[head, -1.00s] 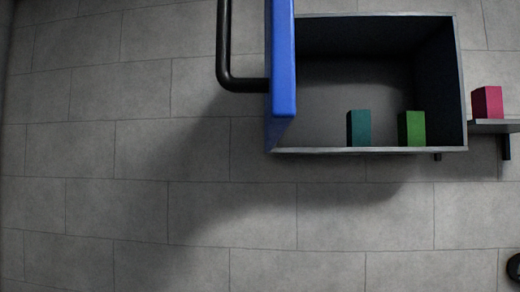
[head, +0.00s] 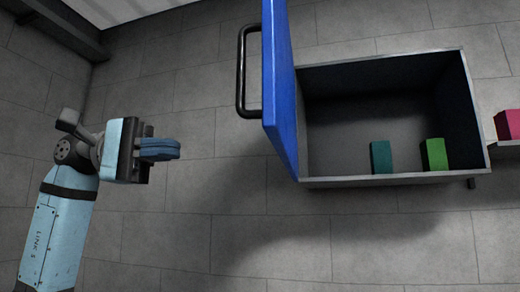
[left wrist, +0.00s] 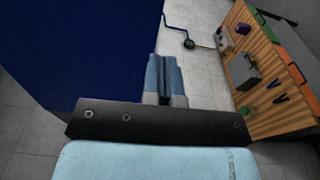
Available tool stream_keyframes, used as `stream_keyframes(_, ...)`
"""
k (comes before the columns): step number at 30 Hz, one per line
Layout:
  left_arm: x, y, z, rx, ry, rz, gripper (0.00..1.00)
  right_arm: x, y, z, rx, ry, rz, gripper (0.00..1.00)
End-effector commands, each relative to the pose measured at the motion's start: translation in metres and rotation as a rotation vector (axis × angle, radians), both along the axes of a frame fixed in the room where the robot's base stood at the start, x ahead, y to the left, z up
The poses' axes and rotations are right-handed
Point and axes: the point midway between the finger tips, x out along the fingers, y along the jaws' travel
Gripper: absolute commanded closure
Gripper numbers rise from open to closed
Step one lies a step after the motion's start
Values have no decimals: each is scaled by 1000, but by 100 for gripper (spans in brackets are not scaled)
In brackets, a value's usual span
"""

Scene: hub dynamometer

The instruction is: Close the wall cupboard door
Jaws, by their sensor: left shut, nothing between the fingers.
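The wall cupboard (head: 395,181) is open on the tiled wall, its dark inside facing me. Its blue door (head: 280,85) stands swung out at the cupboard's left side, with a black bar handle (head: 242,72) on its outer face. My left gripper (head: 176,149) is to the left of the door and lower than the handle, apart from both. Its fingers are shut with nothing between them; they also show in the left wrist view (left wrist: 165,75). A large dark blue surface (left wrist: 80,50), which looks like the door, fills the left of that view. My right gripper is not in view.
A teal block (head: 381,157) and a green block (head: 434,155) stand inside the cupboard. A pink block (head: 508,124) sits on a small shelf (head: 508,143) at the right. The left wrist view shows a wooden board (left wrist: 270,85) with items on it.

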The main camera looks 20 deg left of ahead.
Motion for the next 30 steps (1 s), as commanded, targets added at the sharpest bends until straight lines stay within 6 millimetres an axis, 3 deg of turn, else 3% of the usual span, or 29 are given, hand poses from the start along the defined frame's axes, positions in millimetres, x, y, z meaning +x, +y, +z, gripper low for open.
stream_keyframes(7,-2,-18,5,17,-29,10,100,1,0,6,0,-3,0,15)
stream_keyframes(21,5,-113,6,14,-25,7,100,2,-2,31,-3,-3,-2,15)
stream_keyframes(30,7,-137,4,13,-25,11,100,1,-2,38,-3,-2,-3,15)
